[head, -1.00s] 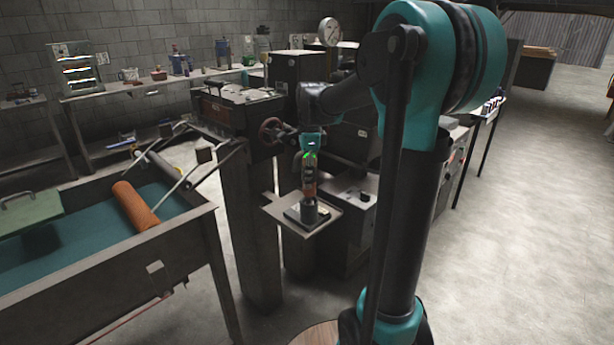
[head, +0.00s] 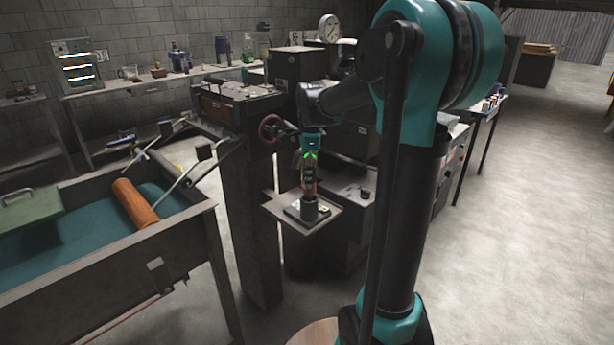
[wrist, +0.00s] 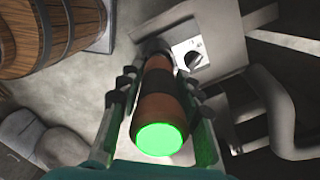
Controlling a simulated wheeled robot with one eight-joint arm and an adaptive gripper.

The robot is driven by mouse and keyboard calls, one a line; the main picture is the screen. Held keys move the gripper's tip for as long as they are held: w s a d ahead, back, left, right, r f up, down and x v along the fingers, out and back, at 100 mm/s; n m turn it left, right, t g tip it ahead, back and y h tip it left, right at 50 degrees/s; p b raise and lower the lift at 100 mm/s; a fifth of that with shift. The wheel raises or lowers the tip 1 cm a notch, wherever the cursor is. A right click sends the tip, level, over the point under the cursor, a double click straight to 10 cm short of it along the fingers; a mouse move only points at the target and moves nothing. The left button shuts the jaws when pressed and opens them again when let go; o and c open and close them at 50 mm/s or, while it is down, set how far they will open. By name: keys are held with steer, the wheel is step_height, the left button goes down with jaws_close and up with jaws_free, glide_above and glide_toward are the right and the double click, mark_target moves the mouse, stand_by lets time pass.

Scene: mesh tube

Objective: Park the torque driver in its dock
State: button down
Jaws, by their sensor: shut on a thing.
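The torque driver (head: 309,182) is an upright orange-brown and black tool with a bright green cap. It also shows in the wrist view (wrist: 163,100), green end toward the camera. My gripper (head: 311,165) points down and is shut on it, with a finger on each side. The dock (head: 311,208) is a dark socket on a small base on a light square shelf. The driver's lower end is at the dock's top in the head view; how deep it sits I cannot tell. In the wrist view its far end is mostly hidden.
A bench trough (head: 190,238) with a teal bed and an orange roller (head: 135,203) stands at left. Open floor lies at right.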

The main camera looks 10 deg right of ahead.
steer(key=shift+f, duration=1.65)
stand_by(1.6)
steer(key=c, duration=1)
jaws_free()
steer(key=shift+o, duration=0.2)
